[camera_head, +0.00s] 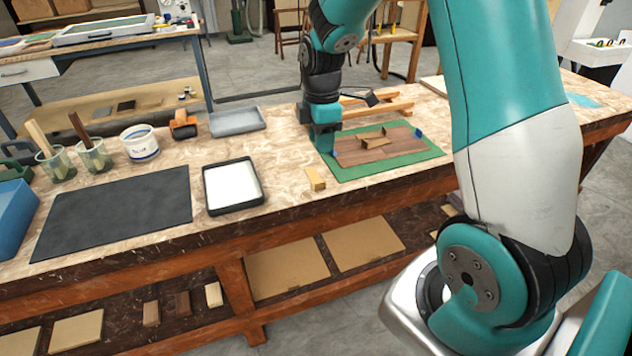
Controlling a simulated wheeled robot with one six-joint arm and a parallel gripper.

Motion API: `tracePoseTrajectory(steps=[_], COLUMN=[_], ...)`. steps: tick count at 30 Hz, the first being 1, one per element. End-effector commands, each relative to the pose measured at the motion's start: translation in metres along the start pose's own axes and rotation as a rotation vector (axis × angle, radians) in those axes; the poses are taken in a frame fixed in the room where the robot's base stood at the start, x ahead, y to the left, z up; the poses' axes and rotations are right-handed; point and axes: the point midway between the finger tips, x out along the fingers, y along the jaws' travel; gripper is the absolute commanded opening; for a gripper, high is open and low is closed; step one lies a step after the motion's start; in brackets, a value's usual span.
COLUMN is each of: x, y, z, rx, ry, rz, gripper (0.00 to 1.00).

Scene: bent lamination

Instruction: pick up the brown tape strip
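I cannot single out a brown tape strip with certainty. Flat brown wood pieces (398,142) lie on a green mat (408,158) on the workbench, with a small raised wooden piece on top of them. Small blue bits sit at the wood's left edge (337,156) and right edge (418,133). My gripper (325,146) points down at the left edge of the mat, beside the wood. Its fingers are small and partly merged in view, so its opening and any held thing cannot be made out.
A small tan block (315,179) lies left of the mat. A black tray with a white inside (233,187), a dark mat (115,210), a grey tray (237,121), an orange-brown tool (184,125) and a white tub (140,143) stand further left. Wooden bars (385,108) lie behind the mat.

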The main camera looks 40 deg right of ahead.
Motion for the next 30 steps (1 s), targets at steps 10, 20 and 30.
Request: tracePoseTrajectory(steps=[10, 20, 30], x=[0.061, 0.096, 0.118], y=[-0.001, -0.008, -0.007], z=[0.0, 0.001, 0.001], rx=[0.002, 0.002, 0.002], ry=[0.001, 0.0, 0.001], rz=[-0.001, -0.005, 0.001], gripper=[0.33, 0.33, 0.33])
